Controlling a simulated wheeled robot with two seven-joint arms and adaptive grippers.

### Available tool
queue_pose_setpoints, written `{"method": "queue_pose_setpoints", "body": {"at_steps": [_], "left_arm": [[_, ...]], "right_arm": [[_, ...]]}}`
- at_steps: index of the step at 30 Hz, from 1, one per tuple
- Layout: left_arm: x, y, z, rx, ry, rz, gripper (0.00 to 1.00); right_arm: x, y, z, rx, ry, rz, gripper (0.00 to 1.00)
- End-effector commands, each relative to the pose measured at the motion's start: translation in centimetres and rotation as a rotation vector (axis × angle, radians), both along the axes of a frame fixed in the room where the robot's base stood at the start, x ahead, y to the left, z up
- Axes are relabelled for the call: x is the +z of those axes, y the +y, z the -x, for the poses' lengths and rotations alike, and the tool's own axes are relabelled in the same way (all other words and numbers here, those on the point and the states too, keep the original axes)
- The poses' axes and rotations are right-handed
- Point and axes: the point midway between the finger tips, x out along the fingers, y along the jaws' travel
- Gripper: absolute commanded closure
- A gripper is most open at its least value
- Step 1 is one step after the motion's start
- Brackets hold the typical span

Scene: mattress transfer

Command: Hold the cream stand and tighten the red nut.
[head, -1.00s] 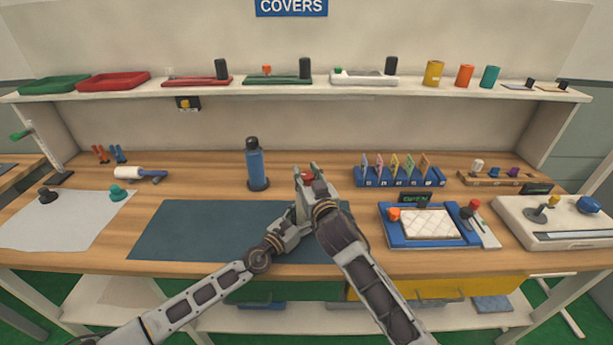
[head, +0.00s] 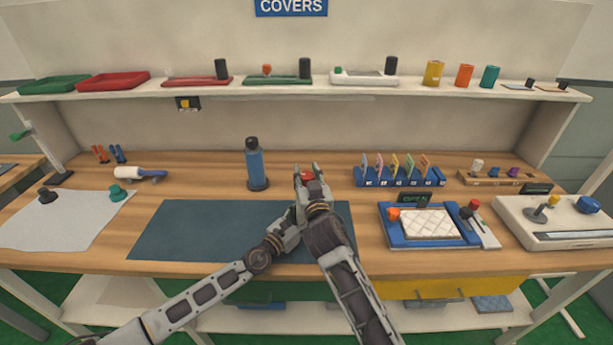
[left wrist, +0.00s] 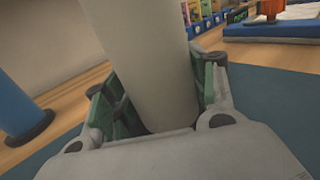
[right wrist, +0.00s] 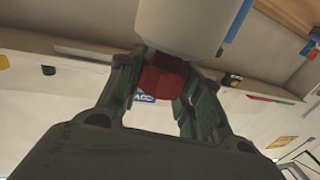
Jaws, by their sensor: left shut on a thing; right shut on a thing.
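The cream stand (left wrist: 145,55) is a thick pale post in the left wrist view. My left gripper (left wrist: 155,110) is shut around it, with green-padded fingers on both sides. The red nut (right wrist: 163,78) sits against the end of the cream stand (right wrist: 185,22) in the right wrist view. My right gripper (right wrist: 155,95) is shut on the nut, one finger on each side. In the head view the red nut (head: 308,175) shows between the fingertips of my right gripper (head: 308,172). My left gripper (head: 290,232) and the stand are mostly hidden there behind the right hand.
A dark blue mat (head: 190,232) lies under the hands. A blue bottle (head: 255,170) stands just left of them. A blue tray with a quilted pad (head: 430,224) and a blue card rack (head: 400,182) are to the right. A shelf (head: 330,90) runs along the back.

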Motion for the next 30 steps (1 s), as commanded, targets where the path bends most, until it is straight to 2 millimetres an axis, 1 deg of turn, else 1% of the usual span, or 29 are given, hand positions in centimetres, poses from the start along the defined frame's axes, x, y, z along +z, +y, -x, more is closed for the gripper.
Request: {"method": "queue_pose_setpoints", "body": {"at_steps": [2,3,7,8,21,26,30], "left_arm": [[-0.1,-0.1,0.1,-0.003,0.001,-0.001,1.0],[-0.1,-0.1,0.1,-0.002,0.001,-0.001,1.0],[-0.1,-0.1,0.1,-0.002,0.001,0.0,1.0],[-0.1,-0.1,0.1,-0.002,0.001,0.0,1.0],[-0.1,-0.1,0.1,-0.002,0.002,0.001,1.0],[-0.1,-0.1,0.1,-0.002,0.002,0.001,1.0],[-0.1,-0.1,0.1,-0.002,0.002,0.001,1.0]], "right_arm": [[0.1,0.1,0.1,0.003,-0.003,-0.002,0.89],[0.1,0.1,0.1,0.003,-0.002,0.0,0.6],[0.1,0.1,0.0,0.002,-0.001,0.0,0.43],[0.1,0.1,0.0,0.001,-0.001,0.0,0.42],[-0.1,0.0,0.2,0.0,0.001,0.001,0.42],[-0.1,-0.2,0.9,0.001,0.001,0.001,0.42],[-0.1,-0.3,1.9,0.001,0.001,0.001,0.42]]}}
